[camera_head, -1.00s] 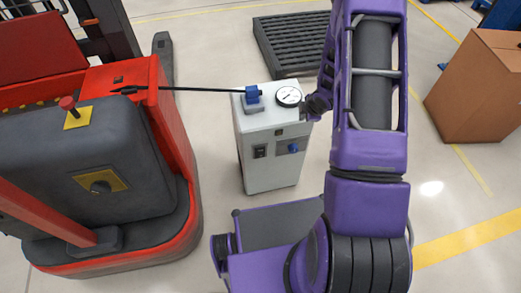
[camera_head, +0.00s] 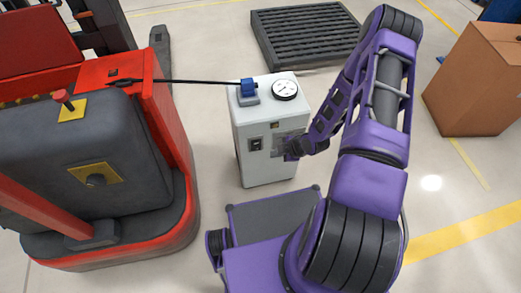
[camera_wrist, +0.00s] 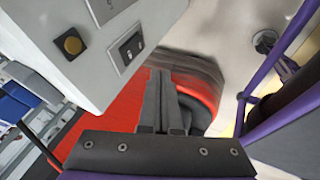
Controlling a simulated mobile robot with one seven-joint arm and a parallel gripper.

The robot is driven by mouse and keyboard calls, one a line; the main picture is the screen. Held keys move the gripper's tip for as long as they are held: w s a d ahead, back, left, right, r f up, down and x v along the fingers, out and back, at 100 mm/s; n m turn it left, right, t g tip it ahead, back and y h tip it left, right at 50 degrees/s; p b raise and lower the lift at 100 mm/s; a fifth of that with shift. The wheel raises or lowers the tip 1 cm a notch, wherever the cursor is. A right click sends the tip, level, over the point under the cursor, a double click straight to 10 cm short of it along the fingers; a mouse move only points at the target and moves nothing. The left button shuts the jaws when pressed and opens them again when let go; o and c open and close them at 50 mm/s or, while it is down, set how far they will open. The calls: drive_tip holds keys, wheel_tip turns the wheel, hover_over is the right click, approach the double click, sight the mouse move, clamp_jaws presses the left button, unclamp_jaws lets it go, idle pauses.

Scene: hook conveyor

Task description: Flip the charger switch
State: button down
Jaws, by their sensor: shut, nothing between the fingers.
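The charger (camera_head: 262,170) is a pale grey upright box with a round gauge (camera_head: 285,89) on top. A black rocker switch (camera_head: 256,144) sits on its front face; it also shows in the wrist view (camera_wrist: 131,47). Which way the rocker is set is too small to tell.
A blue plug (camera_head: 249,90) on the charger's top joins a black cable (camera_head: 190,83) running to the red truck (camera_head: 165,115) at left. A dark pallet (camera_head: 305,38) lies behind the charger. A cardboard box (camera_head: 480,85) stands at right. Floor is clear between charger and box.

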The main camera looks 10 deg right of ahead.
sight(256, 145)
drive_tip(key=w+a+f+b, duration=0.2)
drive_tip(key=w+a+f, duration=0.1)
drive_tip(key=w+f, duration=0.5)
drive_tip(key=shift+a+f, duration=0.25)
drive_tip(key=shift+f, duration=0.1)
